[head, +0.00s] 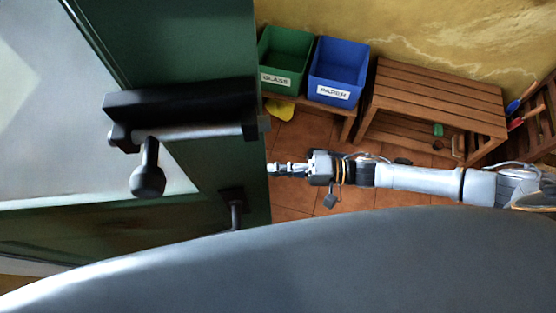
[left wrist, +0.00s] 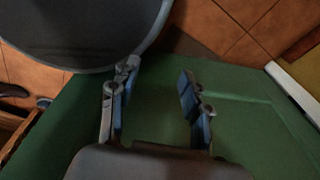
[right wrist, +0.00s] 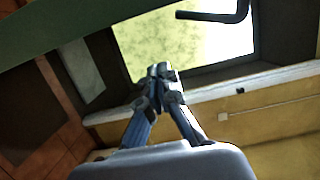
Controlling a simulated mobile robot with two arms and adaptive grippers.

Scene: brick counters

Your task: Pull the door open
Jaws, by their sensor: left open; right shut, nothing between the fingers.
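The green door (head: 225,45) with a pale glass pane fills the left of the head view. A black box-like fitting (head: 180,100) with a metal bar is on it, and a dark bent handle (head: 235,208) sits lower near its edge. My right gripper (head: 285,168) is shut and empty beside the door's edge; in the right wrist view its fingertips (right wrist: 163,72) meet, below a dark bent bar (right wrist: 215,15). My left gripper (left wrist: 158,85) is open and empty in front of a green panel (left wrist: 250,105), and is out of the head view.
A green bin (head: 285,50) and a blue bin (head: 338,65) stand on a low wooden stand by the yellow wall. Wooden slatted shelving (head: 440,95) is right of them. Tiled floor (head: 300,130) shows between the door and shelving.

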